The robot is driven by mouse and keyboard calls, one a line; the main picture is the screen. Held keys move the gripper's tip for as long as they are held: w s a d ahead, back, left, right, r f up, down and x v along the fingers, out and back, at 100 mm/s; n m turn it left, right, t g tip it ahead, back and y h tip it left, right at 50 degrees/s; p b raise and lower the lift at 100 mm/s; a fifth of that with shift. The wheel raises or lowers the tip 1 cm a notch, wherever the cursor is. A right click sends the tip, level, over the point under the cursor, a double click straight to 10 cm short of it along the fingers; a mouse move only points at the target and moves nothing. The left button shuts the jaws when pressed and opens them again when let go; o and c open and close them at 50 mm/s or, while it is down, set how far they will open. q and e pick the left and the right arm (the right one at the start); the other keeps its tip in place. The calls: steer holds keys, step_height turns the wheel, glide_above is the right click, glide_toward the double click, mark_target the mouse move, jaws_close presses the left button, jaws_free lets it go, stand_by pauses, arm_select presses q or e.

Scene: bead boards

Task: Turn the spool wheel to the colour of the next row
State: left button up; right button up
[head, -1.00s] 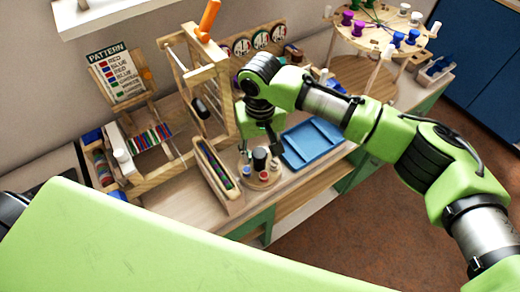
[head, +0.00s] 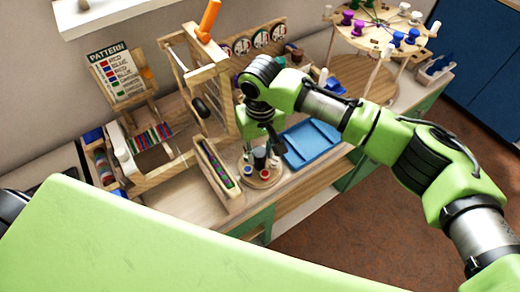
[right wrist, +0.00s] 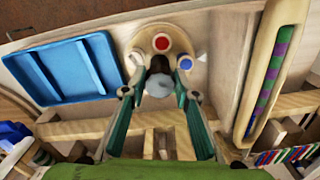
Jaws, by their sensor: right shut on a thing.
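A small round wooden wheel (head: 259,181) stands at the front of the bench, with a blue cup (head: 248,172), red-topped cups and a dark upright knob. My right gripper (right wrist: 160,92) reaches down over it and is shut on the dark knob (right wrist: 160,64). The wheel's red cup (right wrist: 161,42) and blue cup (right wrist: 185,62) show beyond the fingers; the part below the fingers is hidden. A pattern board (head: 118,76) with red, blue and other coloured rows stands at back left. A large round rack (head: 380,20) carries purple, blue, white and green spools at back right. My left gripper is not in view.
An empty blue tray (head: 312,145) lies just right of the wheel. A long bead trough (head: 216,172) stands close on its left. A wooden frame with an orange handle (head: 208,19) rises behind. A bead loom (head: 152,137) stands farther left.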

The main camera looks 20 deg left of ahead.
steer(key=n+p, duration=0.1)
steer(key=n, duration=0.2)
steer(key=shift+r+p, duration=0.1)
steer(key=shift+p, duration=0.25)
steer(key=n+p, duration=0.1)
steer(key=n, duration=0.2)
steer(key=shift+w+d+n, duration=0.1)
steer(key=shift+n, duration=0.2)
steer(key=n+p, duration=0.1)
steer(key=n, duration=0.2)
steer(key=shift+n, duration=0.3)
steer(key=shift+w+n, duration=0.15)
steer(key=shift+n, duration=1.35)
steer(key=o, duration=1.1)
